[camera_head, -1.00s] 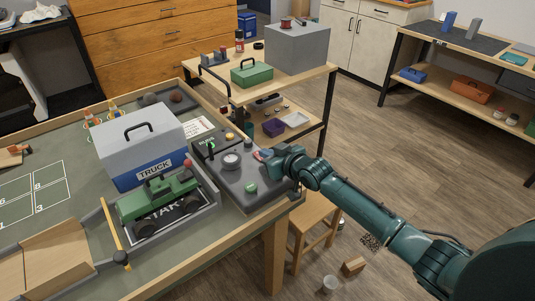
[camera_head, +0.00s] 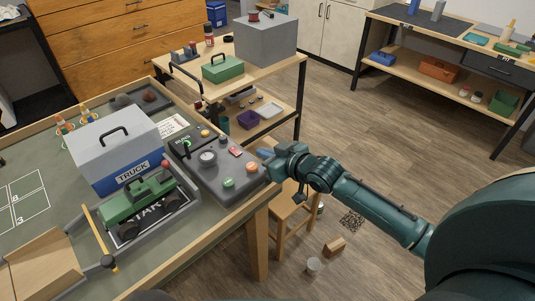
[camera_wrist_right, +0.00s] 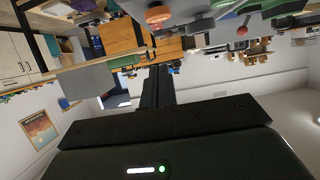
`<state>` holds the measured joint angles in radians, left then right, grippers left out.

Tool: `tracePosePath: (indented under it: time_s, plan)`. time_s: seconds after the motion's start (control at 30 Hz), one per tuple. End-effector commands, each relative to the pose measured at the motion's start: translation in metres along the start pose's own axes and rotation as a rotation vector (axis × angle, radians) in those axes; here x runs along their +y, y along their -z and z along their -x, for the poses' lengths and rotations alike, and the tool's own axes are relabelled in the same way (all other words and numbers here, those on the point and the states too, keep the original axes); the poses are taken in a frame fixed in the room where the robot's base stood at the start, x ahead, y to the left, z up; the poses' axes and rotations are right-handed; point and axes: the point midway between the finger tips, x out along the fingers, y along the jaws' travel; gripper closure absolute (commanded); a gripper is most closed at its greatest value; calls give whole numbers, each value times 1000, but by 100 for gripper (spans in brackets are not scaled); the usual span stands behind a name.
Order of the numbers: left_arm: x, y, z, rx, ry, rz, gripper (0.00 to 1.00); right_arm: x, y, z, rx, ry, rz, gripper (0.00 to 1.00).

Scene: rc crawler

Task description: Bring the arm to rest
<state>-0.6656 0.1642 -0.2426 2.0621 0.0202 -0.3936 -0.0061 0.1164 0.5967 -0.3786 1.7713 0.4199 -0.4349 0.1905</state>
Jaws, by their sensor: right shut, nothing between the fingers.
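My right arm comes in from the right in the head view. Its gripper (camera_head: 266,153) is at the right edge of the grey control panel (camera_head: 214,187), beside it or just above it; I cannot tell the height. The gripper is shut and empty; its dark fingers also show together in the right wrist view (camera_wrist_right: 158,85), where the room appears upside down. The panel carries a green button (camera_head: 229,183), an orange-red button (camera_head: 251,168), a round dial (camera_head: 207,158) and a small red switch (camera_head: 235,152). My left gripper is not in view.
The green crawler (camera_head: 139,198) stands on the START pad, next to the grey TRUCK box (camera_head: 116,150). A wooden stool (camera_head: 287,212) is below my right arm. A side table with a green toolbox (camera_head: 222,68) stands behind.

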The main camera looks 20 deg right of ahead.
Motion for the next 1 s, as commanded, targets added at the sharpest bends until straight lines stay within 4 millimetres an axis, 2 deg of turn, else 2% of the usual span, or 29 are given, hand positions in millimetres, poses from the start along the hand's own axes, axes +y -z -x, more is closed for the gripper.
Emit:
tracePosePath:
  time_s: [0.17,0.57,0.67,0.77,0.83,1.0]
  plan:
    - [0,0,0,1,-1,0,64,0,-2,7,0,0,1,100]
    - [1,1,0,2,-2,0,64,0,-1,7,0,1,1,100]
    - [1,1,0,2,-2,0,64,-6,-8,8,-6,5,-2,100]
    - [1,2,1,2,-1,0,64,-27,-32,16,-28,19,-12,100]
    - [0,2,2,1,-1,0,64,-52,-58,28,-53,30,-25,100]
    - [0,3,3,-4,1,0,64,-111,-121,76,-126,26,-54,100]
